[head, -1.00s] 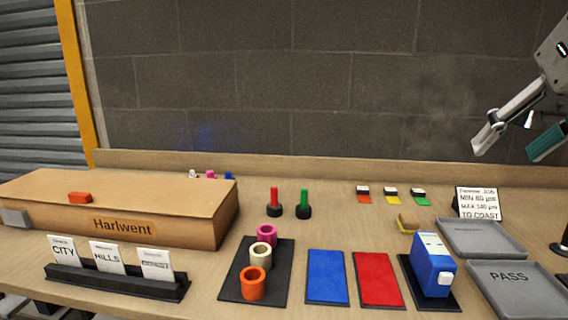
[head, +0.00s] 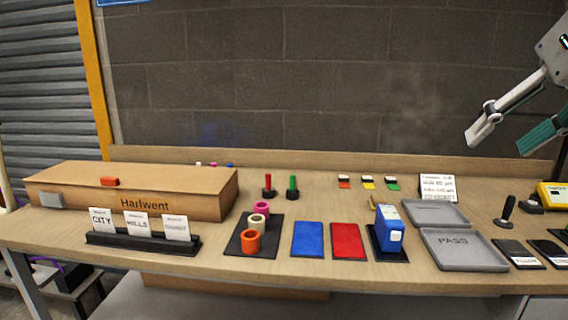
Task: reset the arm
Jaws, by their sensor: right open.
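My right gripper (head: 508,138) is at the upper right of the head view, in the air in front of the block wall and above the right part of the bench. Its two fingers, one pale grey and one teal, are spread apart with nothing between them. Part of my right arm shows above it at the picture edge. It touches nothing on the bench. My left gripper and left arm are not in view.
The bench (head: 300,272) holds a cardboard box (head: 70,190), a card holder (head: 140,243), coloured rings (head: 250,242), a blue pad (head: 308,239), a red pad (head: 348,241), a blue device (head: 388,232), grey trays (head: 462,250) and a yellow device (head: 552,195). The air above the middle is clear.

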